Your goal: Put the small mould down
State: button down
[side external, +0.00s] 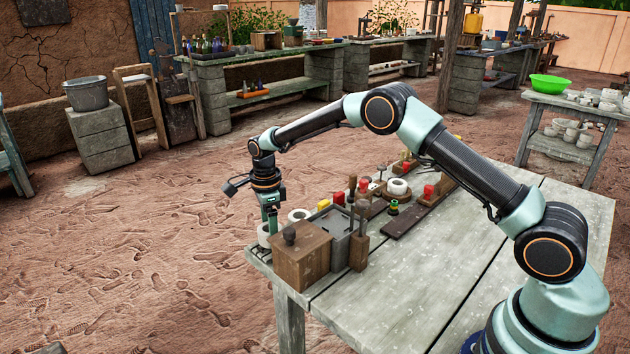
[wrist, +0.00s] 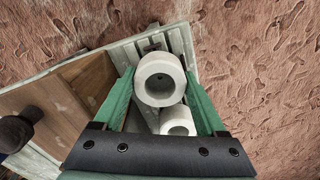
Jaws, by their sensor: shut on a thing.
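The small mould (wrist: 160,78) is a white, thick-walled round piece with a round hollow in its top. In the wrist view it sits between the green fingertips of my gripper (wrist: 160,84), which is shut on it. In the side view my gripper (side external: 270,218) points down at the near left corner of the table, with the small mould (side external: 263,234) low beneath it, partly hidden by the wooden box. I cannot tell whether its base touches the tabletop. A second white round mould (wrist: 177,122) stands close by; it also shows in the side view (side external: 299,215).
A wooden box with a dark knob (side external: 301,254) stands right beside my gripper, with a grey tray (side external: 336,222) behind it. Several stamps and tools crowd the table's far left edge. The table (side external: 430,270) is clear toward its middle; bare ground lies past its corner.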

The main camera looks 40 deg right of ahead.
jog(key=shift+f, duration=0.4)
jog(key=shift+f, duration=0.2)
jog(key=shift+c, duration=1.2)
grip_release()
jog(key=shift+o, duration=1.2)
jog(key=shift+s+f, duration=0.1)
